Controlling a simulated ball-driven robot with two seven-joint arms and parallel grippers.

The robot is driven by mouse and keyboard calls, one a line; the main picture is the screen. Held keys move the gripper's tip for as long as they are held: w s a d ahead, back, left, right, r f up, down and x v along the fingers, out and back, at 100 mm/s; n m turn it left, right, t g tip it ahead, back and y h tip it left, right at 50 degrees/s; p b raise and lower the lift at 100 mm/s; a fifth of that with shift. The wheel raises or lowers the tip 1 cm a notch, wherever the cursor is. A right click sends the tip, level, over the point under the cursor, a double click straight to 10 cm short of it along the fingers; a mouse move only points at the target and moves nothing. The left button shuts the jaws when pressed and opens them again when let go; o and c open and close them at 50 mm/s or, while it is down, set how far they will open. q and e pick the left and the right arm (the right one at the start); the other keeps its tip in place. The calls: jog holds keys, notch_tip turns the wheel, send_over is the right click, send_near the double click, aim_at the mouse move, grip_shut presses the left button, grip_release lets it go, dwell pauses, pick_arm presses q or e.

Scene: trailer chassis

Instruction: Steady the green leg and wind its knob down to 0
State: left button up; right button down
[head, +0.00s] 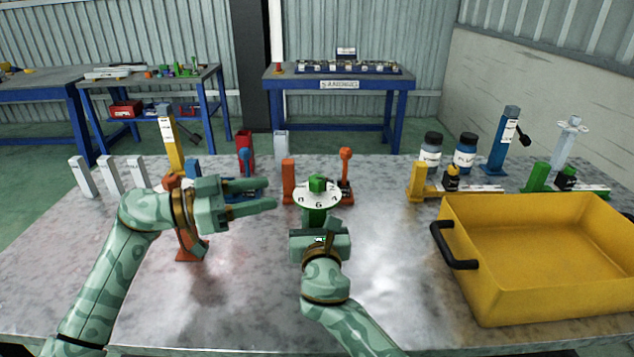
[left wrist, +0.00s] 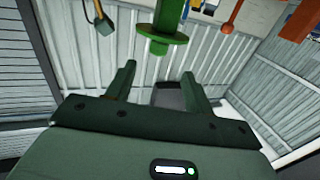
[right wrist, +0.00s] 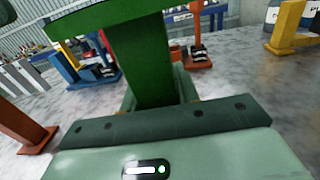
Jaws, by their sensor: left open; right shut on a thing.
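The green leg (head: 314,216) stands upright near the table's middle. A white numbered dial (head: 317,198) and a green knob (head: 317,184) are on top; a figure like 6 faces me, but the pointer is unclear. My right gripper (head: 318,238) is shut on the leg's post below the dial; the post fills its jaws in the right wrist view (right wrist: 140,60). My left gripper (head: 271,193) is open and empty, left of the dial, fingers pointing right. The left wrist view appears inverted; the knob (left wrist: 160,47) shows beyond the fingertips, apart from them.
An orange post (head: 288,180) and another orange leg (head: 346,175) stand just behind the dial. An orange stand (head: 190,245) is under my left forearm. A yellow tray (head: 470,290) fills the right front. The table between the green leg and the tray is clear.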

aim_at(317, 183)
pick_arm(q)
jog(key=x, duration=1.1)
jog(key=shift+w+d, duration=0.1)
jog(key=shift+d, duration=0.15)
jog(key=c, duration=0.9)
jog(key=shift+t, duration=0.3)
jog(key=shift+c, duration=0.2)
